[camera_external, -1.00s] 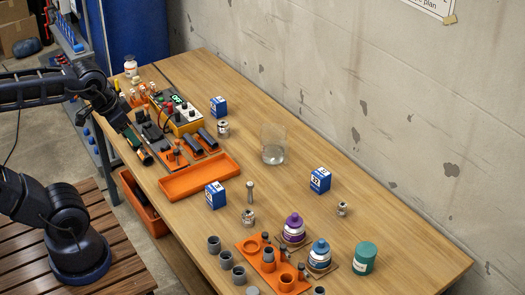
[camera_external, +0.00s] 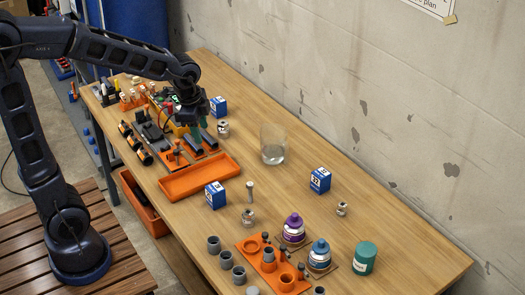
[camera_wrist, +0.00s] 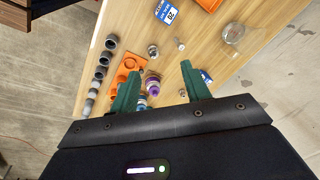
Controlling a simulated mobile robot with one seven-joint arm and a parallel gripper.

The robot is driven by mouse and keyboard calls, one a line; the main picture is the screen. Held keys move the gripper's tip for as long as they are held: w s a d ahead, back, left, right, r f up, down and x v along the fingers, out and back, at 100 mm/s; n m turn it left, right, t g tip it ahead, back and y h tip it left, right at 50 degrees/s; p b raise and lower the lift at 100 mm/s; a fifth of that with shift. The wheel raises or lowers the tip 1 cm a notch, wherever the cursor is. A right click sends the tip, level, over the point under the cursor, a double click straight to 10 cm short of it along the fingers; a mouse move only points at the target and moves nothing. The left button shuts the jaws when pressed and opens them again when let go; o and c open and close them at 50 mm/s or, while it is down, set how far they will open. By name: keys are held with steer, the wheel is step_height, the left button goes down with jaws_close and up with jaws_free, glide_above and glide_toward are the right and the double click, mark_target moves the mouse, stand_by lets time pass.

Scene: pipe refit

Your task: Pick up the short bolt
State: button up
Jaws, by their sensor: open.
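A grey metal bolt (camera_external: 250,191) stands upright on the wooden table, right of a blue-and-white box, and shows small in the wrist view (camera_wrist: 180,44). Smaller dark bolts (camera_external: 283,255) stand at the orange fixture (camera_external: 251,246); I cannot tell for certain which one is the short bolt. My gripper (camera_external: 197,145) is over the orange-based equipment at the table's far left, well away from the standing bolt.
An empty orange tray (camera_external: 200,178) lies between my gripper and the bolt. Blue boxes (camera_external: 215,195) (camera_external: 320,180), a glass jar (camera_external: 273,145), metal fittings (camera_external: 248,216), purple and blue bottles, a green canister (camera_external: 365,258) and grey cups (camera_external: 226,260) stand around.

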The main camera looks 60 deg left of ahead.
steer(key=w+f+m+g, duration=0.1)
steer(key=w+f+m, duration=0.3)
steer(key=w+f, duration=0.5)
steer(key=m+g, duration=0.1)
steer(key=m, duration=0.4)
glide_above(250, 202)
steer(key=f, duration=1.2)
steer(key=shift+w+a+f, duration=0.15)
steer(key=shift+a+f, duration=0.15)
steer(key=shift+f, duration=0.1)
steer(key=shift+w+f, duration=0.15)
steer(key=shift+f, duration=0.3)
step_height(250, 202, down, 10)
steer(key=shift+f, duration=0.25)
jaws_close()
